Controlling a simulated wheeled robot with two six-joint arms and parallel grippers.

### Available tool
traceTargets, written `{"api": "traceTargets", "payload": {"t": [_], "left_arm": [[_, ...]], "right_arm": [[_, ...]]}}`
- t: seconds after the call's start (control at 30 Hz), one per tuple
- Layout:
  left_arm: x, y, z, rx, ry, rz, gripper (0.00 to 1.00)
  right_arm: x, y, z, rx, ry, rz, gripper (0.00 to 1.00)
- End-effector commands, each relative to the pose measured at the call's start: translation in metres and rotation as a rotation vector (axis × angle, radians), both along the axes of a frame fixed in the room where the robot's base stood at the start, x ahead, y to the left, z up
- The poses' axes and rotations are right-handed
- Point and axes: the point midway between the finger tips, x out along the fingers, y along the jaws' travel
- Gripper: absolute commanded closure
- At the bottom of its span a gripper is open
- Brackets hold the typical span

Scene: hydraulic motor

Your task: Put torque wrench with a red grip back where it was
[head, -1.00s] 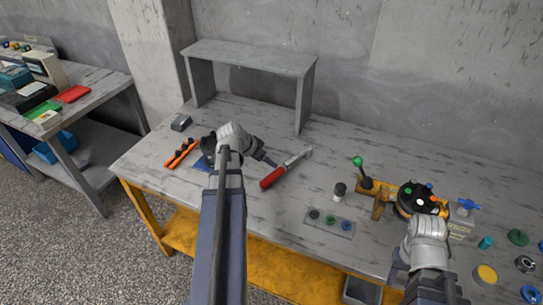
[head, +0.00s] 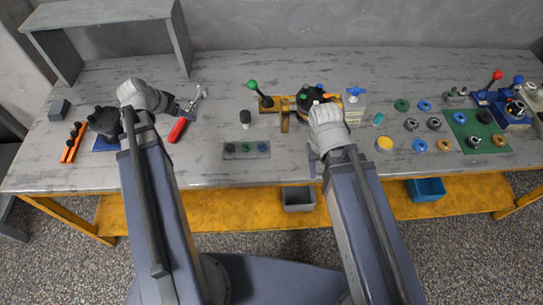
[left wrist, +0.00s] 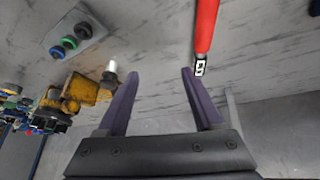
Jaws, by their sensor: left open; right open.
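The torque wrench (head: 178,130) with a red grip lies on the grey workbench, left of centre in the head view. Its metal end (head: 197,98) points away toward the back. Its red grip (left wrist: 205,25) and a black-and-white mark on it show in the left wrist view. My left gripper (head: 184,105) is beside the wrench in the head view. In the left wrist view my left gripper (left wrist: 161,72) is open and empty, with the wrench by its right finger. My right gripper (head: 313,162) is open in front of the yellow motor assembly (head: 284,104); its fingers are partly hidden.
An orange rack (head: 73,142) and a dark round part (head: 103,119) on a blue base are at the left. A grey plate with buttons (head: 246,150) lies mid-bench. A grey shelf (head: 105,12) stands behind. Rings and a green mat (head: 470,125) are at the right.

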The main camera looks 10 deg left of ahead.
Motion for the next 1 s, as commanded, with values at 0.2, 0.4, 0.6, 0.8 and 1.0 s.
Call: {"api": "traceTargets", "payload": {"t": [0.2,0.4,0.6,0.8,1.0], "left_arm": [[-0.007,-0.137,-0.017,0.007,0.209,-0.096,0.32],[-0.039,-0.234,-0.026,0.089,0.371,-0.133,0.32],[-0.079,-0.299,-0.028,0.208,0.468,-0.133,0.32],[-0.105,-0.33,-0.028,0.291,0.5,-0.117,0.32],[-0.111,-0.336,-0.027,0.314,0.506,-0.106,0.32]], "right_arm": [[0.0,0.0,0.0,0.0,0.0,0.0,0.56],[0.0,0.0,0.0,0.0,0.0,0.0,0.56],[0.0,0.0,0.0,0.0,0.0,0.0,0.56],[0.0,0.0,0.0,0.0,0.0,0.0,0.56],[0.0,0.0,0.0,0.0,0.0,0.0,0.56]]}}
